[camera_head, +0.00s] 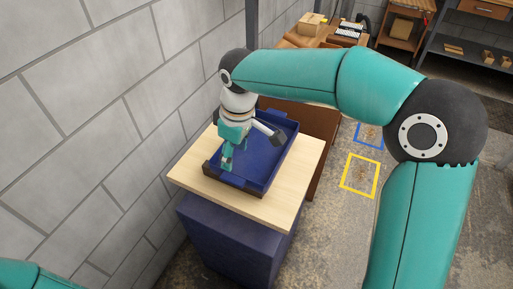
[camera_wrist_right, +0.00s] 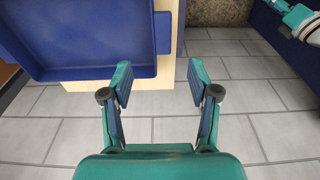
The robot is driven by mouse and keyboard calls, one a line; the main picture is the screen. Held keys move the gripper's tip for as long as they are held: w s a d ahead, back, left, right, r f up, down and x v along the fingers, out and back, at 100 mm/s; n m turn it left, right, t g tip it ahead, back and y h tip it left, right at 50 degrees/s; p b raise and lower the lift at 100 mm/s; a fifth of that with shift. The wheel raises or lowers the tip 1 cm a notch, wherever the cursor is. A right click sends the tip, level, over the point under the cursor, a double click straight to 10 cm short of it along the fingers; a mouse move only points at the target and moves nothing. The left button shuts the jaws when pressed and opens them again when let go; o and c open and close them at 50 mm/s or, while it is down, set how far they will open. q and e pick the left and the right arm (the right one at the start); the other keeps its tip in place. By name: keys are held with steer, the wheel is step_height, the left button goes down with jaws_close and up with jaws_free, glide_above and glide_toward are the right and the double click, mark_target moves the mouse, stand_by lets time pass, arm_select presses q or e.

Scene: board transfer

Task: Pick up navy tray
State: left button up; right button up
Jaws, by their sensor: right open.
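The navy tray (camera_head: 258,160) lies flat on the pale wooden top of a navy cabinet in the head view. It looks empty, with raised walls and a handle at its near end. In the right wrist view the tray (camera_wrist_right: 85,35) fills the upper left, with a handle on its right side. My right gripper (camera_head: 226,164) hangs over the tray's left side in the head view and hides part of it. My left gripper is out of view.
The cabinet's wooden top (camera_head: 255,205) has a bare strip in front of the tray. A grey block wall (camera_head: 90,120) stands close on the left. Yellow (camera_head: 361,175) and blue (camera_head: 369,136) floor squares lie to the right. Shelves with boxes stand behind.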

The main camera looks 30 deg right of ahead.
glide_above(233, 178)
steer(key=f, duration=0.5)
steer(key=shift+d, duration=0.3)
steer(key=shift+a+f+p, duration=0.15)
steer(key=shift+f+p, duration=0.05)
steer(key=shift+f, duration=1.3)
steer(key=shift+a+f+p, duration=0.15)
steer(key=shift+f, duration=1.35)
jaws_close()
